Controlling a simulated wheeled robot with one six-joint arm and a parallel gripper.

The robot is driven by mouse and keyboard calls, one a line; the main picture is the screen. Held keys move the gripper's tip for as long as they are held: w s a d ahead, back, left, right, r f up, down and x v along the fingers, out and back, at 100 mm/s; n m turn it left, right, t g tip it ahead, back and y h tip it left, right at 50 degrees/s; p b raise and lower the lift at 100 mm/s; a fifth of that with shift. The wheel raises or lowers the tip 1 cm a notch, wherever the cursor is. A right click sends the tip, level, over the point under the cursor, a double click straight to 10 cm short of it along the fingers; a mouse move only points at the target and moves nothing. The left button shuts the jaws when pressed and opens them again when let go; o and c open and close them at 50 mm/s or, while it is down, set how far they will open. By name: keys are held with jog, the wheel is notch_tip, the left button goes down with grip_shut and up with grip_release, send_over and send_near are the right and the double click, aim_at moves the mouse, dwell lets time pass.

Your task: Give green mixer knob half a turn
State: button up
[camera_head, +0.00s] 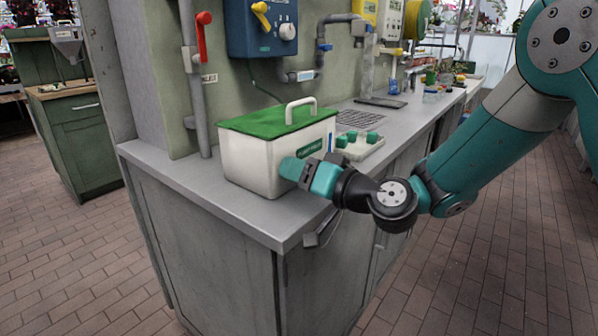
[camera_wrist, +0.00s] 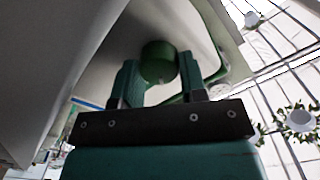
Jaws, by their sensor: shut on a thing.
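The green mixer knob (camera_wrist: 158,57) is a dark green round cylinder in the wrist view. It sits between the two fingers of my gripper (camera_wrist: 158,68), which is shut on it. In the head view my gripper (camera_head: 296,170) is at the lower right front of a white box. The knob cannot be made out there, as my gripper hides that spot.
The white box (camera_head: 248,163) with a green lid and white handle stands on the grey counter (camera_head: 190,180). Behind my gripper is a small white tray with green blocks (camera_head: 360,145). A blue wall unit (camera_head: 262,28) and a red-handled pipe (camera_head: 200,100) are above. Brick floor is clear.

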jog(key=shift+m, duration=1)
jog(key=shift+f, duration=0.1)
jog(key=o, duration=0.9)
jog(key=b+v, duration=1)
jog(key=v, duration=0.7)
jog(key=shift+s+d, duration=0.2)
